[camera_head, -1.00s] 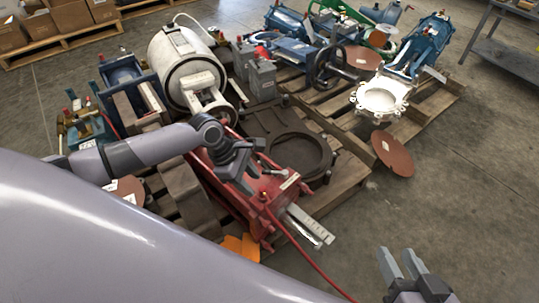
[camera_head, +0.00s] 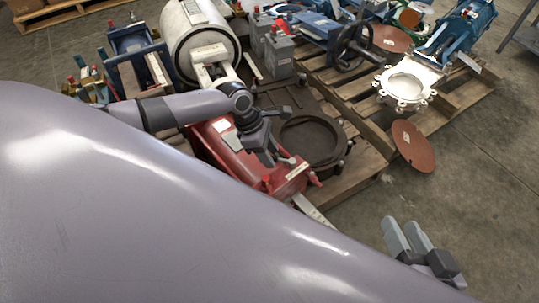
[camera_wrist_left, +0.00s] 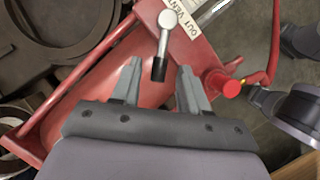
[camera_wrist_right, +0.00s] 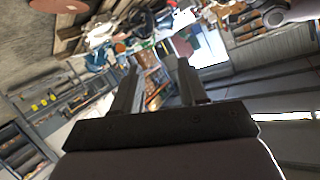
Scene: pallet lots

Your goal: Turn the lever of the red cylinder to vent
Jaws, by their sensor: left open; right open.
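The red cylinder (camera_head: 217,135) lies on a wooden pallet, below the white tank in the head view. Its red body fills much of the left wrist view (camera_wrist_left: 190,70). A small lever (camera_wrist_left: 162,45) with a silver pivot and black tip shows there, beside a label (camera_wrist_left: 179,24) reading "OUT" and "VENT". My left gripper (camera_wrist_left: 157,80) is open, with the lever's black tip between its fingers in that view; I cannot tell whether they touch. In the head view my left gripper (camera_head: 262,150) is over the cylinder. My right gripper (camera_head: 405,238) is open and empty over the floor.
A red fitting (camera_wrist_left: 231,88) and hose sit right of the left gripper. A dark ring-shaped casting (camera_head: 312,140) lies beside the cylinder. A white flange (camera_head: 405,85) and brown disc (camera_head: 413,146) are further right.

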